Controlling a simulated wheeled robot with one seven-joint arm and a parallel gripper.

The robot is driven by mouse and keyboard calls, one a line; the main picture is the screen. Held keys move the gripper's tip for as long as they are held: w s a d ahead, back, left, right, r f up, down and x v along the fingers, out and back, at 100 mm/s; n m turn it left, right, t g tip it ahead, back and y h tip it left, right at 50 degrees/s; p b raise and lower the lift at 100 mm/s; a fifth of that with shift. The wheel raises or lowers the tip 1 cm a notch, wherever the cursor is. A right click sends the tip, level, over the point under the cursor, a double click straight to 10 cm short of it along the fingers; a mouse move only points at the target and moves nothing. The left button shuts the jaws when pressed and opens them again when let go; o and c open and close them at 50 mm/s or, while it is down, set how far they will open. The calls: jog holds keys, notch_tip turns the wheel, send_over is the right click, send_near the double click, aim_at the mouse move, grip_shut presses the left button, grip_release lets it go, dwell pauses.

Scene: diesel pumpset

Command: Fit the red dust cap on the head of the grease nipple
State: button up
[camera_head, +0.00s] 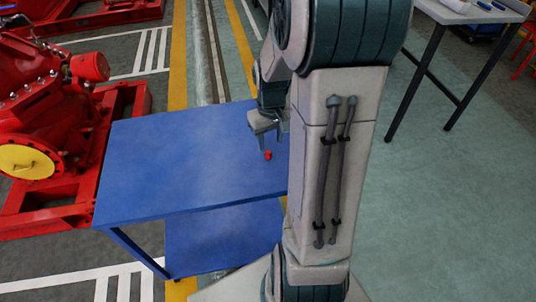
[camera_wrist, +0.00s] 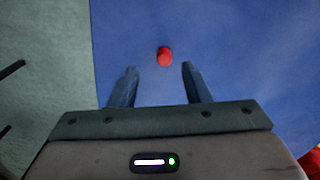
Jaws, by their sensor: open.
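The red dust cap (camera_head: 268,155) is a small red piece on the blue table top, near the table's right side. In the wrist view the cap (camera_wrist: 165,57) lies beyond my fingertips, roughly in line with the gap between them. My gripper (camera_head: 266,141) is open and empty over the table, close to the cap. In the wrist view its two fingers (camera_wrist: 159,68) stand apart with only blue table between them. I cannot make out the grease nipple in either view.
The blue table (camera_head: 170,160) is otherwise bare. A red pump machine (camera_head: 40,100) with a yellow round cover stands left of it. A workbench (camera_head: 470,12) with dark legs stands at the upper right. Open green floor (camera_head: 450,190) lies at the right.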

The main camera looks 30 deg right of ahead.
aim_at(268, 152)
jog(key=f, duration=0.3)
jog(key=f+b, duration=0.1)
jog(key=shift+w+a+f, duration=0.15)
jog(key=shift+a+f, duration=0.1)
jog(key=shift+f, duration=0.15)
grip_shut()
jog(key=shift+r, duration=0.15)
jog(key=shift+r+p, duration=0.3)
jog(key=shift+r, duration=0.3)
notch_tip(268, 152, up, 3)
jog(key=shift+w+r+p, duration=0.1)
jog(key=shift+r+p, duration=0.1)
jog(key=shift+p, duration=0.2)
jog(key=s+a+r+p, duration=0.1)
jog(key=s+a+r, duration=0.5)
jog(key=s, duration=0.4)
